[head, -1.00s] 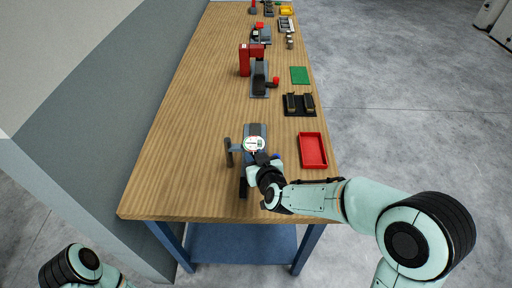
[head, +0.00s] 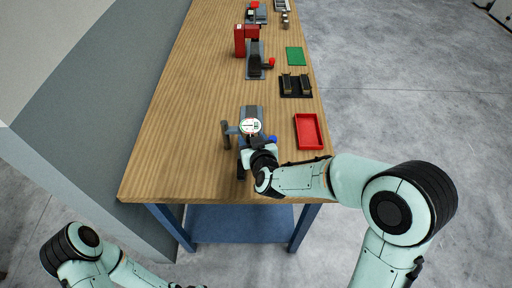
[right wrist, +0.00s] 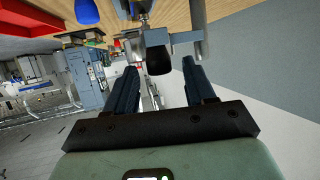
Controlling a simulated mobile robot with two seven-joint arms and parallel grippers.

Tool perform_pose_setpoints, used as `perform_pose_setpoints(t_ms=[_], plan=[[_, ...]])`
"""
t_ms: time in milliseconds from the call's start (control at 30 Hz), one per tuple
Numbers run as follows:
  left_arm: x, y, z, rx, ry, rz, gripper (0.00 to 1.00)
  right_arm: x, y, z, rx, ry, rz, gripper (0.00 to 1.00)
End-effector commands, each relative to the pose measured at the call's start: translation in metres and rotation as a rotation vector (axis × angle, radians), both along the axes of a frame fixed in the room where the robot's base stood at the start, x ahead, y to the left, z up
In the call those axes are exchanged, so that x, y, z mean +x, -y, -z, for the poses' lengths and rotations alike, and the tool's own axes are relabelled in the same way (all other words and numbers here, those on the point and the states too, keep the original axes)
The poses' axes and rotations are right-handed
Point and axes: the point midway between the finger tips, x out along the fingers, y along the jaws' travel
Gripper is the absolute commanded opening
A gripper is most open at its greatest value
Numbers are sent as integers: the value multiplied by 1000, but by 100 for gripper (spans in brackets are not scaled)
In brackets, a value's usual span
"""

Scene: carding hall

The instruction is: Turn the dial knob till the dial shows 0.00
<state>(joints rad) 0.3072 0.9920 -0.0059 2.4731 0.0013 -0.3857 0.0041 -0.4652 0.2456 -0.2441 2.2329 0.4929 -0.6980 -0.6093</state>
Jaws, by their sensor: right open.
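A round white dial (head: 250,126) with a red and green rim sits on a grey bench fixture (head: 252,111) near the table's front. Its reading is too small to tell. My right gripper (head: 257,151) is just in front of the dial, partly hiding the fixture. In the right wrist view my right gripper (right wrist: 161,90) is open, with a black rounded knob (right wrist: 159,61) in line with the gap between its fingers; I cannot tell whether they touch it. A blue knob (head: 272,139) is right of the dial, and shows in the right wrist view (right wrist: 87,11). My left gripper is out of view.
A red tray (head: 309,131) lies right of the fixture. Behind are a black rack (head: 295,94), a green mat (head: 295,56) and a red-and-grey device (head: 246,42). The wooden table (head: 178,130) is bare at left, beside a grey wall.

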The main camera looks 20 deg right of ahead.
Motion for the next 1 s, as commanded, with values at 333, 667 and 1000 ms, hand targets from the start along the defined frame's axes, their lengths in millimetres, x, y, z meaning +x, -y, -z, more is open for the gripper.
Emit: perform_pose_setpoints(t_ms=[333,667,1000], plan=[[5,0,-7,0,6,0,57,-67,-2,-31,4,4,-3,54],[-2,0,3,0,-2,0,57,-113,-2,-45,3,2,0,54],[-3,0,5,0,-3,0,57,-119,-3,-49,0,0,-2,54]])
